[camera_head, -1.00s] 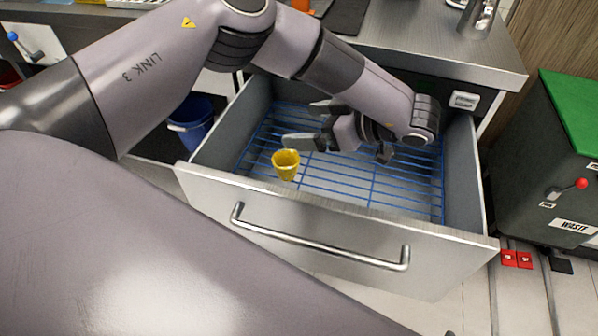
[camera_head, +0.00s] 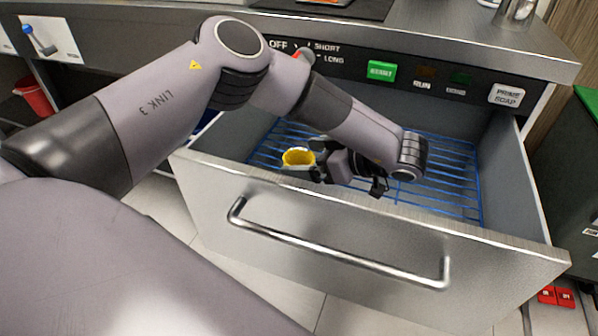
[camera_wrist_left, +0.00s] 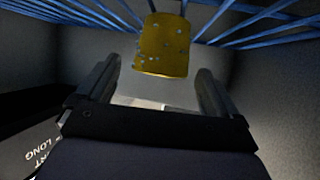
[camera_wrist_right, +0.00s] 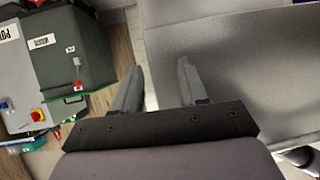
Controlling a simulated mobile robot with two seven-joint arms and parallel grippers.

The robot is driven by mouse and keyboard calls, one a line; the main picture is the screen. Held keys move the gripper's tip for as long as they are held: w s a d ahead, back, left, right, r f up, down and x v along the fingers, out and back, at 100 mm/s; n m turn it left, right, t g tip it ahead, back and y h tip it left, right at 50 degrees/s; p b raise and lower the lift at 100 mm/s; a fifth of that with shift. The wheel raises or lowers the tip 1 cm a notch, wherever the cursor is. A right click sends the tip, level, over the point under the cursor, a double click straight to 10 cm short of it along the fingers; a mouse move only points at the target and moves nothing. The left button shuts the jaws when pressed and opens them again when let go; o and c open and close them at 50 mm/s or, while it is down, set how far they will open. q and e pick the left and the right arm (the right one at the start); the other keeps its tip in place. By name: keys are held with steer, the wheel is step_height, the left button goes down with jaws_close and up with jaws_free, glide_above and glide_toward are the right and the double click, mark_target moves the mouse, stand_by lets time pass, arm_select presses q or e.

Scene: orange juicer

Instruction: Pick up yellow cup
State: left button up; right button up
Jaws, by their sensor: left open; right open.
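The yellow cup (camera_head: 298,157) stands in the open drawer on the blue wire rack (camera_head: 450,177), toward its left side. My left gripper (camera_head: 303,160) reaches down into the drawer from the right of the cup, its fingers at the cup's level. In the left wrist view the cup (camera_wrist_left: 163,45) lies ahead, in line with the gap between the open fingers (camera_wrist_left: 158,78). I cannot tell whether a finger touches it. My right gripper (camera_wrist_right: 157,85) is open and empty, seen only in its own wrist view.
The drawer front (camera_head: 350,225) with its long handle (camera_head: 330,250) stands between me and the cup. A control panel (camera_head: 420,75) with a green button is above the drawer. A red bucket (camera_head: 36,97) is at the left.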

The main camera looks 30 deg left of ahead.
mark_target(297, 156)
arm_select(q)
steer(key=shift+x, duration=1.25)
steer(key=c, duration=1.1)
steer(key=shift+o, duration=0.2)
